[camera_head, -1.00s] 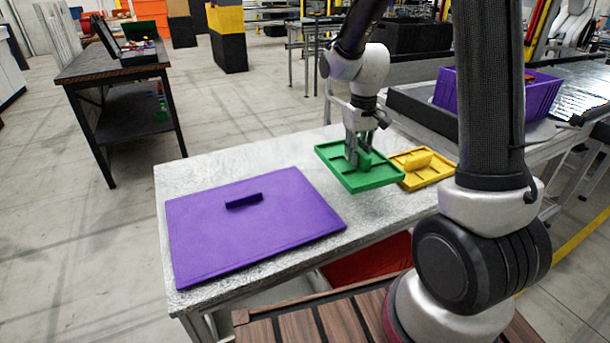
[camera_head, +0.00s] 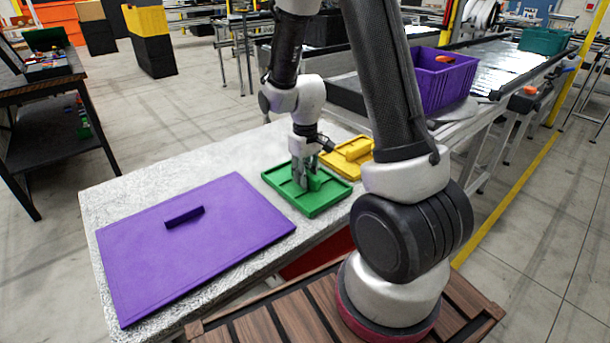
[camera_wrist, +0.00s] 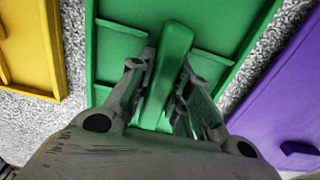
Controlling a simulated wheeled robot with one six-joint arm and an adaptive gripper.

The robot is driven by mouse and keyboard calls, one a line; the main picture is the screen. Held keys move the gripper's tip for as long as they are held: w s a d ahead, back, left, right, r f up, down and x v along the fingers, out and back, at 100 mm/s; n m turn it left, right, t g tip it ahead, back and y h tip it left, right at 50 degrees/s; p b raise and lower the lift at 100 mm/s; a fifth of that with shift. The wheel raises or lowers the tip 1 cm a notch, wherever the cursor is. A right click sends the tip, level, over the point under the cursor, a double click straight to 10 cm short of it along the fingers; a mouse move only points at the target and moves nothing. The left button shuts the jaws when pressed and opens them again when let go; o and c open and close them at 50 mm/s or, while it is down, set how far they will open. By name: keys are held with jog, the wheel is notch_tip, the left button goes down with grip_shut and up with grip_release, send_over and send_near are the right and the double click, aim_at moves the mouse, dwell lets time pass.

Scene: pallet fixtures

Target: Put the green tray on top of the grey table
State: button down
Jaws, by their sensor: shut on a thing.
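The green tray (camera_head: 324,201) is at the right part of the grey speckled table (camera_head: 232,156), between a purple board and a yellow tray. My gripper (camera_head: 306,184) is shut on the upright handle in the middle of the green tray. In the wrist view the two fingers (camera_wrist: 160,95) stand on either side of the green handle (camera_wrist: 172,55), and the tray's green floor (camera_wrist: 118,45) lies below. The tray looks level and at or very near the table top; I cannot tell whether it touches.
The purple board (camera_head: 232,240) with a small handle covers the table's left part. The yellow tray (camera_head: 352,148) is close behind the green one. A purple crate (camera_head: 448,82) stands on the conveyor at the back right. Bare table shows at the back left.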

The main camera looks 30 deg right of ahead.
jog(key=shift+f, duration=0.1)
jog(key=c, duration=1.3)
grip_release()
jog(key=s+r+t, duration=0.1)
jog(key=s+r, duration=0.2)
jog(key=r, duration=0.7)
jog(key=s+r+t, duration=0.1)
jog(key=s+r, duration=0.2)
jog(key=r, duration=0.8)
jog(key=s+r, duration=0.1)
jog(key=s, duration=0.3)
jog(key=s+d+r+m+t, duration=0.1)
jog(key=s+r, duration=0.1)
jog(key=s, duration=0.3)
jog(key=s+r+m+t, duration=0.1)
jog(key=s+r, duration=0.1)
jog(key=s, duration=0.2)
jog(key=shift+s+d+r, duration=0.1)
jog(key=shift+s+d, duration=0.15)
